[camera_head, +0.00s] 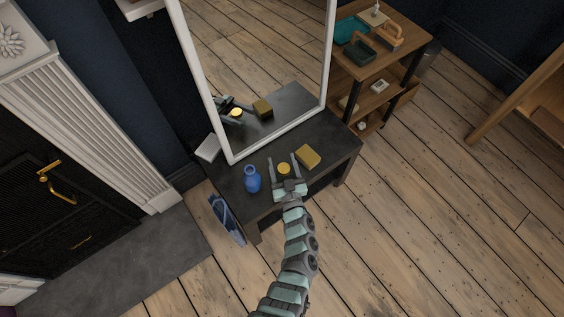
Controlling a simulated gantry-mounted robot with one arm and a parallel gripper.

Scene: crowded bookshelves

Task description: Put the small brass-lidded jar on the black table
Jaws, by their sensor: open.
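The small jar (284,169) shows a round yellow brass lid from above. It stands on the black table (233,186), near the table's middle. My gripper (284,164) is open, with one finger on each side of the jar. Whether the fingers touch the jar cannot be told. The jar's body is mostly hidden below its lid. The jar and gripper also show as reflections in the mirror.
A blue vase (252,179) stands left of the jar and a yellow block (308,157) lies to its right. A tall white-framed mirror (275,141) stands behind them. A white box (207,148) is at the left. A wooden shelf (403,58) stands at upper right.

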